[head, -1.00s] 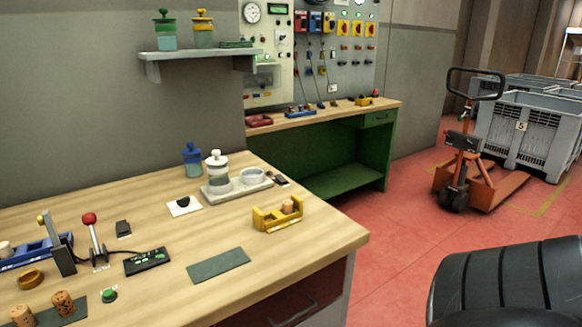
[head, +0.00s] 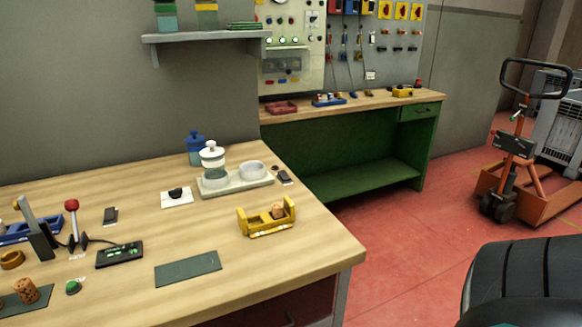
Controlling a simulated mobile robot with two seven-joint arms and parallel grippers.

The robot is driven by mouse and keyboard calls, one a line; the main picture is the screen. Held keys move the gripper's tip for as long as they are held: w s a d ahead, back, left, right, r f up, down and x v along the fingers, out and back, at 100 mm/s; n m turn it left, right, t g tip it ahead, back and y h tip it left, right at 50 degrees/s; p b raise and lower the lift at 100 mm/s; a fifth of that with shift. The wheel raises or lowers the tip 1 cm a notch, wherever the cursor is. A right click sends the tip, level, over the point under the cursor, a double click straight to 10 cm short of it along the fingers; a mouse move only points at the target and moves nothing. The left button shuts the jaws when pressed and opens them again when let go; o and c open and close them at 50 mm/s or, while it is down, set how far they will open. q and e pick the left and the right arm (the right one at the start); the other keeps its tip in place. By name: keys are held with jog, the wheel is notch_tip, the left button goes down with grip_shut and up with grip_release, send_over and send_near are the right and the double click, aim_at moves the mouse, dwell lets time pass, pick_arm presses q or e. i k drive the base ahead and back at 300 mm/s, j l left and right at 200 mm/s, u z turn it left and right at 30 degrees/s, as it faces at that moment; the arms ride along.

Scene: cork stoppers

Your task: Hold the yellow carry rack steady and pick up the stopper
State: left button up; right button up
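The yellow carry rack (head: 265,229) stands on the wooden workbench near its right edge. A cork stopper (head: 277,211) sits in the rack, towards its right end. Neither of my grippers shows in the head view. A black rounded part, probably mine, fills the lower right corner.
A tray (head: 237,186) with a lidded jar (head: 212,162) and a white dish stands behind the rack. A green mat (head: 188,268) lies in front. A red-knobbed lever (head: 72,222) and a black button box (head: 120,254) stand left. Bare wood surrounds the rack.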

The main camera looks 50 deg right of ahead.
aim_at(278, 207)
jog(key=k+l, duration=0.1)
jog(key=l, duration=0.35)
jog(key=k+l, duration=0.1)
jog(key=l, duration=0.8)
jog(key=k+l, duration=0.15)
jog(key=l, duration=0.3)
